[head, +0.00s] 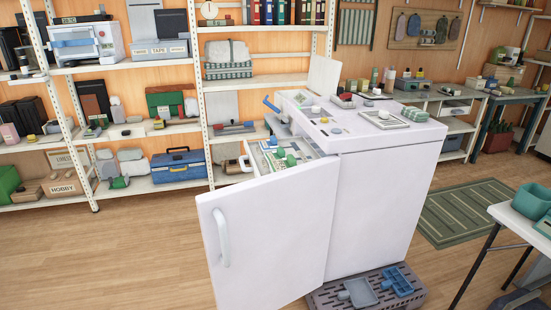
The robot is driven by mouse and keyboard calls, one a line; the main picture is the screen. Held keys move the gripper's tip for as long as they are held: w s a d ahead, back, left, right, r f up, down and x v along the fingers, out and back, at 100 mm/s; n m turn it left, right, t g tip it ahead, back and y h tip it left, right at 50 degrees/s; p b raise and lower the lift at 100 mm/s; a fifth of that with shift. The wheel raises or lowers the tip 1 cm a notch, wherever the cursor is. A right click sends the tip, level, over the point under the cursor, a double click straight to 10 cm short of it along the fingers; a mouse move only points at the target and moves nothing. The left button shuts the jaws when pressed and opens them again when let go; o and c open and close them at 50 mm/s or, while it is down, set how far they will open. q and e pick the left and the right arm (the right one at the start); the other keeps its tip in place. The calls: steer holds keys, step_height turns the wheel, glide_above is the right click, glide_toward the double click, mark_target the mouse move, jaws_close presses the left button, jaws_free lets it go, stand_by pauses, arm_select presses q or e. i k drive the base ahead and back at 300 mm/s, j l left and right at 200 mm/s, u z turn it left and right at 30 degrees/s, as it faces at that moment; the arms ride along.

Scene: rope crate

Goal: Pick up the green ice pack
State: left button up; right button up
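A white cabinet (375,190), like a small freezer, stands in the middle of the head view. Its front door (265,245) is swung open toward me, with a pale handle. Behind the door's top edge, an open compartment (302,148) holds small flat items. Two small green pieces (291,160) lie among them; they are too small for me to tell whether either is the green ice pack. The door hides the lower part of the cabinet's inside. Neither of my grippers is in view.
Loaded shelves (150,133) line the back wall. A table (512,217) stands at the right. The wooden floor (130,255) at the left is clear.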

mark_target(280, 153)
steer(key=i+j+u, duration=0.3)
steer(key=j, duration=0.15)
steer(key=i+j+u, duration=0.15)
steer(key=j+u, duration=0.15)
steer(key=i+j+u, duration=0.3)
steer(key=j, duration=0.15)
steer(key=i+j+u, duration=0.15)
steer(key=i, duration=0.2)
steer(key=i+j+u, duration=0.1)
steer(key=i+j, duration=0.15)
steer(key=i+j+u, duration=0.15)
steer(key=i, duration=0.35)
steer(key=i+l+z, duration=0.2)
steer(key=i+z, duration=0.95)
steer(key=z, duration=0.15)
steer(key=i+j+z, duration=0.2)
steer(key=i+z, duration=0.2)
steer(key=k, duration=0.05)
